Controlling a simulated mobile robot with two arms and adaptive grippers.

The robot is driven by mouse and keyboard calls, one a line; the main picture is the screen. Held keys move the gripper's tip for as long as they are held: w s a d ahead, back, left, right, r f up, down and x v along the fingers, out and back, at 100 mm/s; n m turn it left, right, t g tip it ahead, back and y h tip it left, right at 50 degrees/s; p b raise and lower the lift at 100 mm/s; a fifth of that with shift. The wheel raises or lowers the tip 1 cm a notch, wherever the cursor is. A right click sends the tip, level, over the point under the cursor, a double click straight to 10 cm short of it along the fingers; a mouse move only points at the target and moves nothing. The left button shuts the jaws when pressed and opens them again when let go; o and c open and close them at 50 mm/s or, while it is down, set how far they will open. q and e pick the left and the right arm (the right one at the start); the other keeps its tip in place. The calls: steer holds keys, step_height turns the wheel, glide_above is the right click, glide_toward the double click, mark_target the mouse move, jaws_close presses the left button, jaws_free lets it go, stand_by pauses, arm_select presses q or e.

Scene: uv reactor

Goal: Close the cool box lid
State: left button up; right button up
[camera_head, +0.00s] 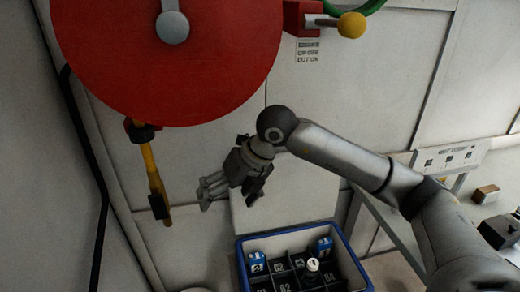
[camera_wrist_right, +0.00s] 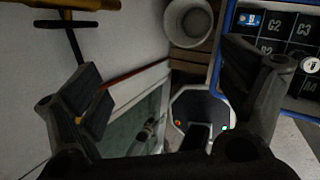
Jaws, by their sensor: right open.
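The cool box (camera_head: 239,268) is a blue-rimmed box with dark labelled compartments, standing low at the bottom of the head view. Its pale lid (camera_head: 290,200) stands open, raised upright behind the box. My right gripper (camera_head: 230,192) is open and empty, at the left edge of the lid and above the box's back left corner. I cannot tell whether it touches the lid. In the right wrist view the open fingers (camera_wrist_right: 170,95) show with the box's blue edge (camera_wrist_right: 222,50) at the right. My left gripper is not in view.
The box holds blue-and-white items (camera_head: 257,262) and a white-capped vial (camera_head: 312,265). A large red disc (camera_head: 170,70) and a yellow-handled tool (camera_head: 155,175) hang on the wall. A white bucket (camera_wrist_right: 188,22) stands beside the box. A bench (camera_head: 385,220) stands at the right.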

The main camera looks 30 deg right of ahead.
steer(key=w+d+r+m+h, duration=0.1)
steer(key=d+r+m+h, duration=0.3)
steer(key=d, duration=0.9)
steer(key=shift+n+h, duration=0.7)
steer(key=shift+h, duration=0.1)
steer(key=w+d+f+p, duration=0.1)
steer(key=w+p, duration=0.1)
steer(key=w, duration=0.2)
steer(key=w+d+f+p, duration=0.1)
steer(key=w+p, duration=0.1)
steer(key=w, duration=0.2)
steer(key=w+d+f+p, duration=0.1)
steer(key=w+p, duration=0.1)
steer(key=w, duration=0.3)
steer(key=shift+w+f+p, duration=0.1)
steer(key=shift+f+p, duration=0.2)
steer(key=shift+p, duration=0.05)
steer(key=shift+w+f, duration=0.2)
steer(key=shift+f, duration=0.4)
steer(key=shift+t, duration=0.3)
steer(key=c, duration=1.5)
